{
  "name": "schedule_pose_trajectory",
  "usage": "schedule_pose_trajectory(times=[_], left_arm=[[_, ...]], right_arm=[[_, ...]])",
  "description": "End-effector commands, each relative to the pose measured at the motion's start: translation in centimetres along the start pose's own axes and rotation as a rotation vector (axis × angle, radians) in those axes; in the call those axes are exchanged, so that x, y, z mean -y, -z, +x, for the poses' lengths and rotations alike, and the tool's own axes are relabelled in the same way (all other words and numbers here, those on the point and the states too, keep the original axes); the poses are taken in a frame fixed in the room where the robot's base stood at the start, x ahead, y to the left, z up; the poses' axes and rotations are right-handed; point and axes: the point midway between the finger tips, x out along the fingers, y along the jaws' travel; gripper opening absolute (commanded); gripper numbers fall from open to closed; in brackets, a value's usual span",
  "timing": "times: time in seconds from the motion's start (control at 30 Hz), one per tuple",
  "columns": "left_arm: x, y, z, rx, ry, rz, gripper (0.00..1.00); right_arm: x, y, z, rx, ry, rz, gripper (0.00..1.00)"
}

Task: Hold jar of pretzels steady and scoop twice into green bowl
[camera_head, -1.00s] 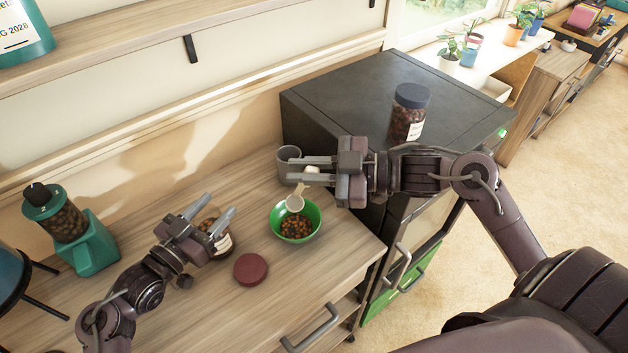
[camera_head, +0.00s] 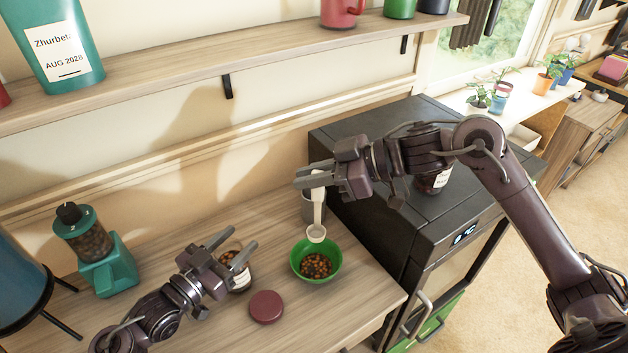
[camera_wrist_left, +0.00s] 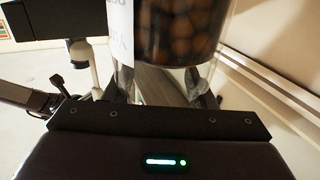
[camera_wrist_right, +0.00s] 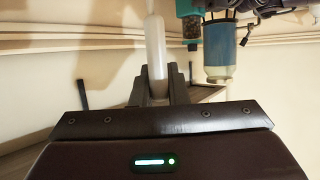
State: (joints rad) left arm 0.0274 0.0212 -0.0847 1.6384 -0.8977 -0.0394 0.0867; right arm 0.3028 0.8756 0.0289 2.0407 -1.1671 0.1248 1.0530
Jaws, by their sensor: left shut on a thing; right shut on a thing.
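My left gripper (camera_head: 232,248) is shut on a glass jar (camera_head: 238,277) of brown round pieces with a white label, standing on the counter. The jar fills the top of the left wrist view (camera_wrist_left: 180,30). My right gripper (camera_head: 306,180) is shut on the handle of a white scoop (camera_head: 317,233). The scoop hangs upright with its bowl above the green bowl (camera_head: 299,275), apart from it. The scoop handle also shows in the right wrist view (camera_wrist_right: 155,50). The green bowl holds brown pieces. I cannot tell whether the scoop holds anything.
A dark red lid (camera_head: 266,307) lies left of the green bowl. A grey cup (camera_head: 312,207) stands behind the bowl. A teal grinder (camera_head: 105,262) is at the left. A black cabinet (camera_head: 350,140) bears a second jar (camera_head: 433,180), partly hidden by my right arm.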

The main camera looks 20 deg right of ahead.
Motion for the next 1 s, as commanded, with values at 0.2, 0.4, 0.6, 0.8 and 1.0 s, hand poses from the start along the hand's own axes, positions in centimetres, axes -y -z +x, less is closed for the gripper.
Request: schedule_pose_trajectory(times=[0.2,0.4,0.6,0.8,1.0], left_arm=[[-0.1,-0.5,-0.1,0.01,-0.001,-0.005,0.2],[-0.1,-0.5,-0.1,0.01,-0.001,-0.005,0.2],[-0.1,-0.5,-0.1,0.01,-0.002,-0.005,0.2],[-0.1,-0.5,-0.1,0.01,-0.001,-0.005,0.2],[-0.1,-0.5,-0.1,0.01,0.0,-0.006,0.2]], right_arm=[[0.0,0.0,0.0,0.001,0.001,0.001,0.0],[0.1,0.5,0.9,-0.008,0.0,0.008,0.0],[1.0,3.5,6.2,-0.028,-0.002,0.038,0.0],[3.5,7.5,11.6,-0.016,0.002,0.027,0.0],[5.2,9.5,14.0,-0.001,0.002,0.004,0.0]])
